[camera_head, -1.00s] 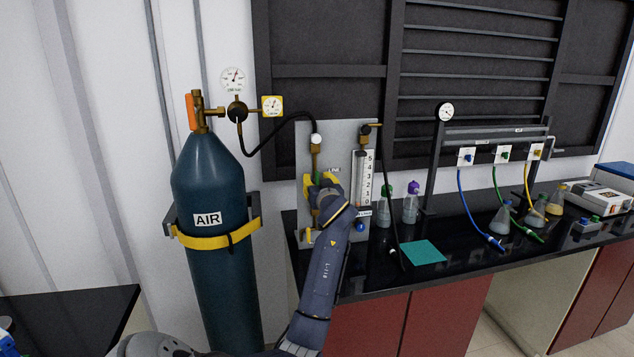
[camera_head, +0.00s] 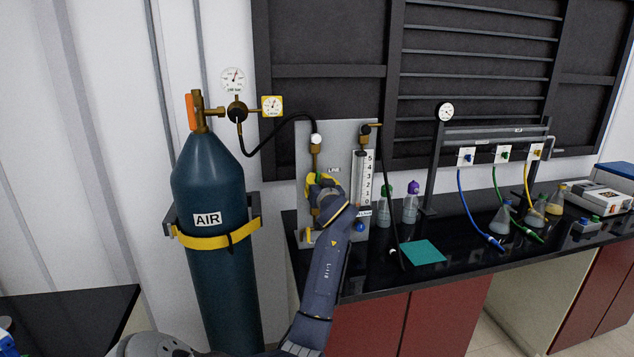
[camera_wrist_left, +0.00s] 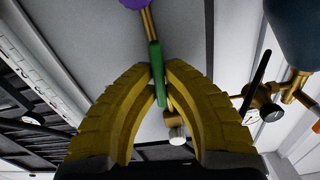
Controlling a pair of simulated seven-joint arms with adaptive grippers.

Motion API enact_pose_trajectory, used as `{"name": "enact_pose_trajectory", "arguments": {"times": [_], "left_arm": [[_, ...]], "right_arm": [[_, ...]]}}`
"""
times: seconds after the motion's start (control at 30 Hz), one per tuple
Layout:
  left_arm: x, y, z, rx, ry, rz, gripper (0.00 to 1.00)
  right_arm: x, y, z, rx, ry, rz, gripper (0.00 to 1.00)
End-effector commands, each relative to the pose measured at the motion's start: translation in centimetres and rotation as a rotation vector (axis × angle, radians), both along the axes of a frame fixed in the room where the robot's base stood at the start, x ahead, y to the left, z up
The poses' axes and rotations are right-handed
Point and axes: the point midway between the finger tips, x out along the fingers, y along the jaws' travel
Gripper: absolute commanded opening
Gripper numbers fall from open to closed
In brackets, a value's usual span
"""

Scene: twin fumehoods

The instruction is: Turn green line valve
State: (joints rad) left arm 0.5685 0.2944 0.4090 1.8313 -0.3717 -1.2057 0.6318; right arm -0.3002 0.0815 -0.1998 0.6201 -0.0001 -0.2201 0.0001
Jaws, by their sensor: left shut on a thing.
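The green valve handle (camera_wrist_left: 156,75) lies between the yellow fingertips of my left gripper (camera_wrist_left: 160,66) in the left wrist view. The fingers are closed on it from both sides. The handle runs roughly along the brass pipe (camera_wrist_left: 149,22) there. In the head view my left gripper (camera_head: 322,181) is at the brass line on the grey panel (camera_head: 341,140), and its fingers and wrist hide most of the handle. A white round cap (camera_head: 316,139) tops that line. My right gripper is not in view.
A flowmeter (camera_head: 362,178) with a numbered scale stands just right of the gripper. The strapped AIR cylinder (camera_head: 208,265) is left. A black hose (camera_head: 283,124) runs from its regulator to the panel. Bottles and flasks (camera_head: 502,220) stand on the bench to the right.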

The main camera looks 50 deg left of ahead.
Motion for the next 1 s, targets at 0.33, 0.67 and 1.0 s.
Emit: {"name": "enact_pose_trajectory", "arguments": {"times": [0.33, 0.67, 1.0], "left_arm": [[0.25, -0.13, -0.04, 0.146, 0.276, -0.001, 0.0], [0.41, -0.2, -0.15, 0.293, 0.553, 0.0, 0.0], [0.52, -0.25, -0.33, 0.444, 0.84, 0.001, 0.0]], "right_arm": [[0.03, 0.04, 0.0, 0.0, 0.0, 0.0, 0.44], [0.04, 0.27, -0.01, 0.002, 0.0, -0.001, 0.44], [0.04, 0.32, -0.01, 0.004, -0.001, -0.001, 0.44]]}}
